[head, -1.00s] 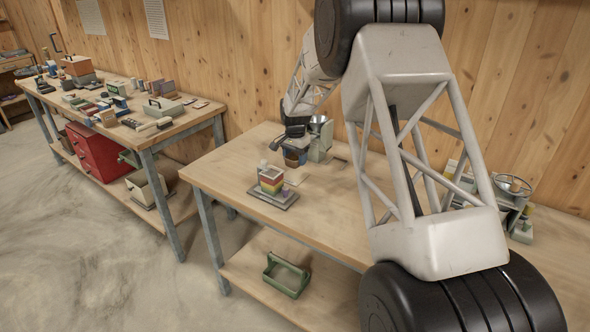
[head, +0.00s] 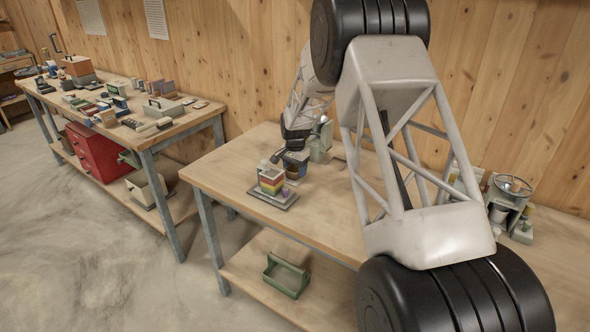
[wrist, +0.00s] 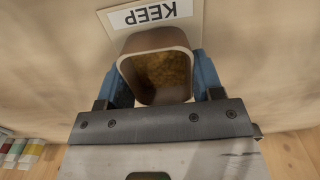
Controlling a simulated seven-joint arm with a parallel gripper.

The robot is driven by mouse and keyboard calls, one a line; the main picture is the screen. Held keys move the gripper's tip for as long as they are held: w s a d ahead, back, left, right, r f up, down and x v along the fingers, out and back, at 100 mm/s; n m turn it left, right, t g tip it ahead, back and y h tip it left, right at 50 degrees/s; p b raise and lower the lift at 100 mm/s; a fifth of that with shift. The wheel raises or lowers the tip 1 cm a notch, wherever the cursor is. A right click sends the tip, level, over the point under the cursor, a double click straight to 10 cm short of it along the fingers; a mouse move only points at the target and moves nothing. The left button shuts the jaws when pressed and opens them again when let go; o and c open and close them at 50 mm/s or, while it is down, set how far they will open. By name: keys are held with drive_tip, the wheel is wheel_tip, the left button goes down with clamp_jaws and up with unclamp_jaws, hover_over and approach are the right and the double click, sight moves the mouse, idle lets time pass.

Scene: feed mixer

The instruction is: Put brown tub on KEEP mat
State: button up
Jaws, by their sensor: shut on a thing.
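The brown tub (wrist: 155,88) is open-topped, with yellowish-brown feed inside. My gripper (wrist: 160,78) is shut on it, with a blue finger on either side of its walls. The pale KEEP mat (wrist: 112,28) lies under and beyond the tub in the wrist view, its label upside down. The tub covers part of the mat; I cannot tell whether it touches it. In the head view my gripper (head: 296,165) is low over the near bench, and the tub and mat are mostly hidden there.
A grey tray (head: 284,203) with colour-striped blocks (head: 271,180) stands just front-left of my gripper. A grey-green device (head: 321,143) stands close behind it. More equipment with a round metal pan (head: 513,186) stands at the right. The bench's front-left is clear.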

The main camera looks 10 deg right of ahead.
drive_tip(key=o, duration=0.9)
drive_tip(key=shift+f, duration=0.15)
drive_tip(key=shift+o, duration=0.2)
drive_tip(key=shift+r, duration=0.2)
wheel_tip(320, 180, up, 12)
idle(0.4)
